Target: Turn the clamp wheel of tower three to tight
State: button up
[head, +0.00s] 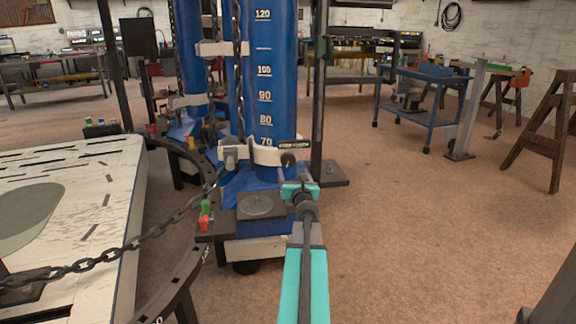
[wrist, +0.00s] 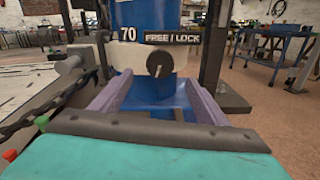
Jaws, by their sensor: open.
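The clamp wheel (wrist: 160,64) is a small dark round knob on the white collar of a blue tower (wrist: 138,14). It sits under a black FREE / LOCK label (wrist: 173,38). A thin pale mark shows low on its face, but I cannot tell its setting. In the head view the wheel (head: 288,160) is just beyond my gripper (head: 297,178). My gripper is open and empty. In the wrist view its two fingers (wrist: 158,79) point at the tower, left and right of the wheel and a little below it, apparently short of it. No tower number is readable.
A chain (head: 135,243) hangs across the left, above a pale slotted table (head: 105,205). A black curved rail (head: 185,270) runs beside the tower's base. A dark upright post (head: 319,100) stands right of the tower. The floor to the right is open before a blue cart (head: 420,110).

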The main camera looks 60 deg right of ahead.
aim_at(288, 161)
jog(key=shift+b+x, duration=0.35)
jog(key=shift+x, duration=4.75)
